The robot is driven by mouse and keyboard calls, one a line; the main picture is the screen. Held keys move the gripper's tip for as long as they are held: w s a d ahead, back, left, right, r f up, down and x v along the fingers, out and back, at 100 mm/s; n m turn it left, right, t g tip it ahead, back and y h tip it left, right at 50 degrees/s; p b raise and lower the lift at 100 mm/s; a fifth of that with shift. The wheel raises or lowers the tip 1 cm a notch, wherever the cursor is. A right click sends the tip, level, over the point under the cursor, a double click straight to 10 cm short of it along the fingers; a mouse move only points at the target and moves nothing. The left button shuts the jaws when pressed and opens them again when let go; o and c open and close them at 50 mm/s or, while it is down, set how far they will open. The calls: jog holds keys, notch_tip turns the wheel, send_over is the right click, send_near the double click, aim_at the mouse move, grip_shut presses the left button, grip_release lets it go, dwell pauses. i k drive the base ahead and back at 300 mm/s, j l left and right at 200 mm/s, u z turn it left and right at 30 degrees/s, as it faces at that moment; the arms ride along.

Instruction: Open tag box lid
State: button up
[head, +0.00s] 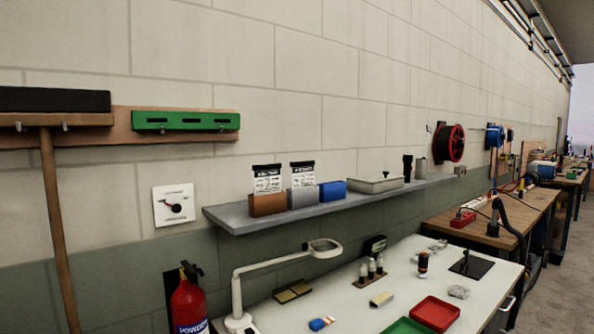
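A low grey metal box (376,185) sits on the wall shelf, right of the middle. A small dark knob shows at its top, and its top looks closed. It may be the tag box, but no label is readable. My gripper and arm are not in view.
The grey shelf (240,220) also holds brown, grey and blue bins, two with white cards, and dark cylinders. Below, a white bench (340,305) carries a magnifier lamp (237,290), red tray (436,313), green tray (405,327) and small items. A red extinguisher (188,305) stands left.

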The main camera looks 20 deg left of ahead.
aim_at(380, 177)
jog(key=i+u, duration=0.4)
jog(key=k+u, duration=0.1)
jog(key=u, duration=0.3)
jog(key=i+l+u, duration=0.2)
jog(key=u, duration=0.25)
jog(key=i+l+u, duration=0.15)
jog(key=l+u, duration=0.3)
